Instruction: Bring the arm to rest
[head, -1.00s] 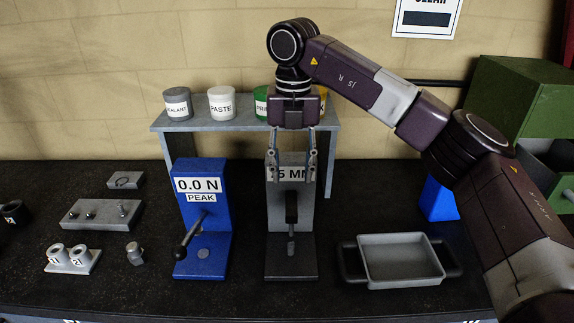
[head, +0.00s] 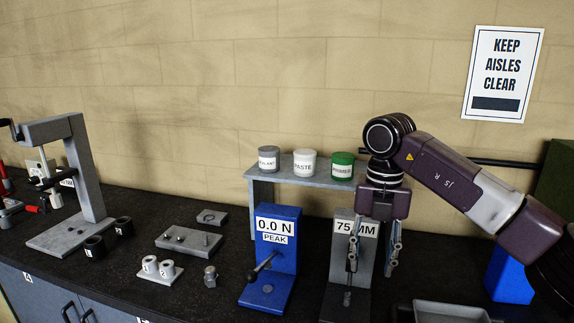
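My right gripper (head: 371,272) hangs fingers-down in front of the right side of the grey gauge stand (head: 340,262) marked 75 MM. Its two fingers are spread apart with nothing between them. The gripper covers part of the stand and its label. My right arm reaches in from the right edge, bent at the dark joint above the gripper. My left gripper is not in view.
A blue force tester (head: 276,250) reading 0.0 N stands left of the grey stand. A shelf (head: 262,184) with several pots is behind. A grey tray (head: 450,312) is cut off below. A grey press (head: 92,185) stands far left.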

